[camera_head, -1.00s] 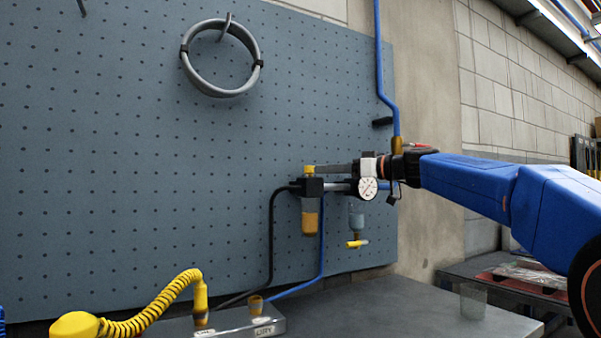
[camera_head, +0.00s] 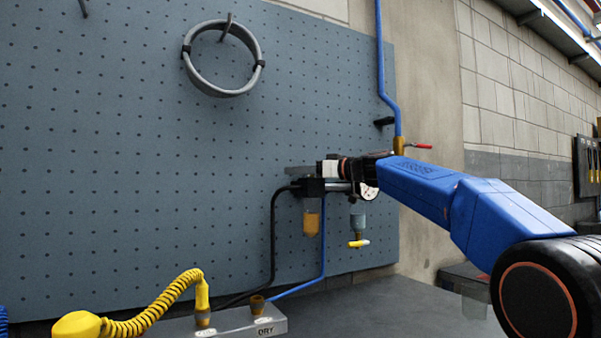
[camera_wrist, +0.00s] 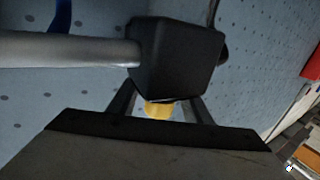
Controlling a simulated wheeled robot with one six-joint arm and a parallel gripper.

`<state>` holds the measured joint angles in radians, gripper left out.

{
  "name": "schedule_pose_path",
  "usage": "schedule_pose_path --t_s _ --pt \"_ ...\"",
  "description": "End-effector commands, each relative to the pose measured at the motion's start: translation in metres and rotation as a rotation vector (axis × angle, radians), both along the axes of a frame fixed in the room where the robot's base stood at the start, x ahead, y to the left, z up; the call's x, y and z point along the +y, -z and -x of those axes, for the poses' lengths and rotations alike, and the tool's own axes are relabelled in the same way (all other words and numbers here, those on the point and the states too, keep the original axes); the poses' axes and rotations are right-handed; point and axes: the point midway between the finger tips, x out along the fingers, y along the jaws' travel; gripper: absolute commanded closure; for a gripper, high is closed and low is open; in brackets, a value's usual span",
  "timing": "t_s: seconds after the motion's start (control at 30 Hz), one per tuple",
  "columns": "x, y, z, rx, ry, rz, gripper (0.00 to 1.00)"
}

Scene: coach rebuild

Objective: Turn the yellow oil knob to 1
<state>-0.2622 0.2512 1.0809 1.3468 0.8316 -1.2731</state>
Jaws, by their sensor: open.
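The yellow oil knob (camera_wrist: 158,110) shows in the wrist view, between the two dark fingers of my gripper (camera_wrist: 161,104) and against the black lubricator block (camera_wrist: 175,55). My gripper is open around the knob, with a finger on each side; I cannot tell whether either touches it. In the head view my gripper (camera_head: 303,171) sits right above the black block (camera_head: 312,187) and hides the knob. The amber oil bowl (camera_head: 312,218) hangs under the block. The numbers on the knob cannot be seen.
A pressure gauge (camera_head: 369,192) is partly hidden behind my arm. A clear bowl with a yellow drain (camera_head: 358,242) hangs to the right. A blue pipe (camera_head: 386,70) and red-handled valve (camera_head: 418,146) are close above my arm. A yellow coiled hose (camera_head: 150,308) stands lower left.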

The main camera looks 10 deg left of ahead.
Motion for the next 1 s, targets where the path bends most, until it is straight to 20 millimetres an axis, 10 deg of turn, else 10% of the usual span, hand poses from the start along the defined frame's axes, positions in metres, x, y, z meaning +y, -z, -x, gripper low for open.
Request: schedule_pose_path --t_s 0.1,0.27,1.0 --pt "0.000 0.000 0.000 0.000 0.000 0.000 0.60" --pt "0.000 0.000 0.000 0.000 0.000 0.000 0.96" --pt "0.004 -0.001 0.011 -0.001 -0.349 -0.003 0.96"
